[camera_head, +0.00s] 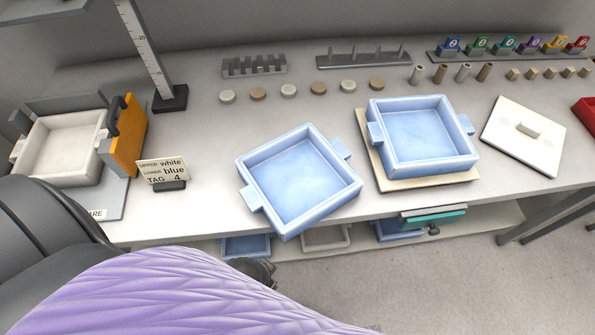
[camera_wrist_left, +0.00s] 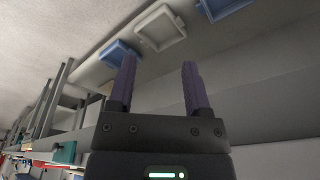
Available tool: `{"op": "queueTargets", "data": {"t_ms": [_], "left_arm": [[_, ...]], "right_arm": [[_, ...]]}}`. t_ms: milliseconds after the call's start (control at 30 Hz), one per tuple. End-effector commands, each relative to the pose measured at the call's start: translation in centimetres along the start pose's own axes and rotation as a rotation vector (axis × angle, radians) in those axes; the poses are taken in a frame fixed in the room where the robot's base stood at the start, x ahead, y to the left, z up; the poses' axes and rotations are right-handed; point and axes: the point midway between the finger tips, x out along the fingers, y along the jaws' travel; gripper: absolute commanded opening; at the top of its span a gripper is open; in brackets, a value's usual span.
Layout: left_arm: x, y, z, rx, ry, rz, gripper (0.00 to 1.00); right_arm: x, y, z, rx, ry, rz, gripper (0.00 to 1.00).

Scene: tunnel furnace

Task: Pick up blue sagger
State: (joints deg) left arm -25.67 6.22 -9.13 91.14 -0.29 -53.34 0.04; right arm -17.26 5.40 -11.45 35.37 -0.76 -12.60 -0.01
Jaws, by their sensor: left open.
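One empty blue sagger (camera_head: 300,180) with side handles sits turned at an angle near the front edge of the table. A second blue sagger (camera_head: 420,137) sits on a pale board to its right. On the shelf below, partly hidden blue saggers (camera_head: 245,246) show; the left wrist view also shows a blue sagger (camera_wrist_left: 121,52) beyond my fingers. My left gripper (camera_wrist_left: 160,68) is open, with nothing between its purple fingers. In the head view it is mostly hidden by my purple arm, low by the table front. My right gripper is in neither view.
A white sagger (camera_head: 62,150) sits in the station at left, beside an orange panel (camera_head: 127,138). A tag sign (camera_head: 163,172) reads white, blue, 4. A white plate (camera_head: 523,135) lies at right. Small discs (camera_head: 318,87) and racks line the back. The table's front edge lies above my arm.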

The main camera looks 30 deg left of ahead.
Motion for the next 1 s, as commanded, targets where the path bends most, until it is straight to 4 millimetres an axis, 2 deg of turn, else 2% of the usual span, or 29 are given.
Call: {"op": "queueTargets", "data": {"t_ms": [33,100,367,467,500,600,800,900,1000], "left_arm": [[-1.7,-0.1,-1.0,-0.002,0.015,-0.001,0.63],[-3.9,-0.2,-2.1,-0.005,0.027,-0.002,0.63],[-12.7,-0.2,-5.7,-0.012,0.083,0.006,0.63],[-17.2,0.8,-7.8,0.008,0.124,0.044,0.63],[-18.9,1.9,-9.3,0.036,0.146,0.085,0.63],[-19.9,4.3,-11.6,0.11,0.156,0.167,0.63],[-19.9,7.3,-14.9,0.255,0.108,0.244,0.63],[-19.6,7.6,-16.4,0.319,0.051,0.236,0.63],[-19.2,6.6,-17.8,0.356,-0.027,0.188,0.63]], "right_arm": [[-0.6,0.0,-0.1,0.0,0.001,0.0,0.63],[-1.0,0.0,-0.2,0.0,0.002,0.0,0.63],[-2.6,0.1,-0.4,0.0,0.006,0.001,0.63],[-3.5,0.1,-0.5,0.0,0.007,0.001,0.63],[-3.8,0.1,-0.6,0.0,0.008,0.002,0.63],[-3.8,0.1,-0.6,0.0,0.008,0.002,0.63],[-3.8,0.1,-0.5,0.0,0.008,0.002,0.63],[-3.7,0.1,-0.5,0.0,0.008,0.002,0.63],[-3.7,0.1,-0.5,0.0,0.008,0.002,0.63]]}}
